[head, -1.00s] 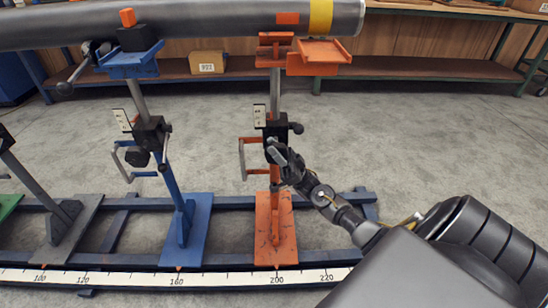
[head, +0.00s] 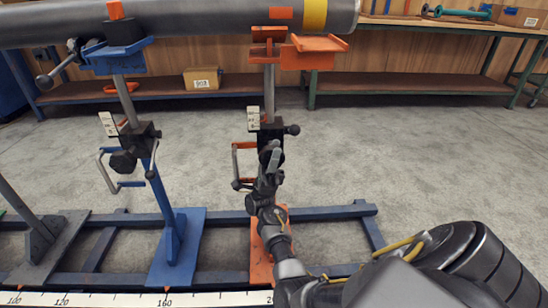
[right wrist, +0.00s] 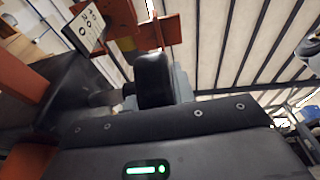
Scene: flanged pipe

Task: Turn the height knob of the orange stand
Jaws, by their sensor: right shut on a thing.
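The orange stand (head: 262,262) stands upright on the blue rail frame, with its black clamp block (head: 265,138) and orange crank handle (head: 236,160) partway up the post. My right gripper (head: 270,160) is at the front of that block, shut on the black height knob. In the head view the gripper hides most of the knob. The right wrist view shows the round black knob (right wrist: 153,80) close up at the jaws, with the white scale plate (right wrist: 85,28) beyond it. My left gripper is not in view.
A grey pipe (head: 200,22) with a yellow band lies across the stand tops. The blue stand (head: 178,250) with its own knob and crank is to the left. A smaller black handle (head: 292,129) sticks out right of the orange stand's block. The floor to the right is clear.

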